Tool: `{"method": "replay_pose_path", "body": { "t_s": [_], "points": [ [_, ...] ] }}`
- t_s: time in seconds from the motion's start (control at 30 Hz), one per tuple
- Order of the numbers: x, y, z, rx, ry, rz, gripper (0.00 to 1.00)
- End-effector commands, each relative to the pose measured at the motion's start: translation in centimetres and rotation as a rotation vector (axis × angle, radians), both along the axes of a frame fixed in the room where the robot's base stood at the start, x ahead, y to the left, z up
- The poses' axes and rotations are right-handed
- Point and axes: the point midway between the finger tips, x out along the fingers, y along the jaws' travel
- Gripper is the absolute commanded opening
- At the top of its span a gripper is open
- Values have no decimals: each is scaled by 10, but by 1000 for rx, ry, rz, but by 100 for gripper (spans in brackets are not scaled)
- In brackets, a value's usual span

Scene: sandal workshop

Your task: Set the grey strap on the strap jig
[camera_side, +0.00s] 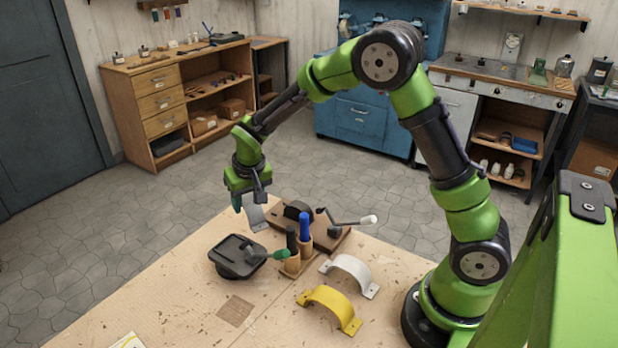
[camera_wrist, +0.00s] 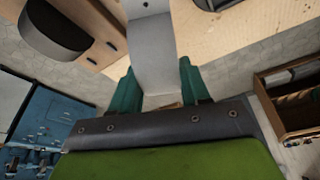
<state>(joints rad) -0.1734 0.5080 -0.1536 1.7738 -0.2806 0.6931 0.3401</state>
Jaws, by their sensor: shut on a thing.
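My gripper (camera_side: 249,200) is above the far left edge of the workbench, with its fingers pointing down. In the wrist view its teal fingers (camera_wrist: 158,88) are shut on the grey strap (camera_wrist: 152,45), one on each side. The grey strap also shows in the side view (camera_side: 255,218), hanging tilted below the fingers. The strap jig (camera_side: 330,243) is a brown wooden base with a dark rounded form and a white-handled lever, to the right of my gripper. In the wrist view the jig's dark form (camera_wrist: 50,38) is at the upper left, apart from the strap.
A black dish (camera_side: 228,266) stands on the workbench (camera_side: 180,300) in front of the jig. A white strap (camera_side: 352,268) and a yellow strap (camera_side: 328,300) lie nearer. The front left of the bench is mostly clear.

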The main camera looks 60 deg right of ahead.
Motion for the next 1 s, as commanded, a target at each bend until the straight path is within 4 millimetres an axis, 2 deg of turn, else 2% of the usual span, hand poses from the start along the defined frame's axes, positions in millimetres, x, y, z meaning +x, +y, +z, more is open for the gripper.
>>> {"method": "replay_pose_path", "body": {
  "t_s": [0.4,0.83,0.87,0.9,1.0],
  "points": [
    [-1,0,-50,0,2,1,18],
    [0,0,-57,1,0,0,18],
    [0,0,-56,2,-1,1,51],
    [0,0,-56,2,-1,1,57],
    [0,0,-56,1,0,0,57]
  ]
}}
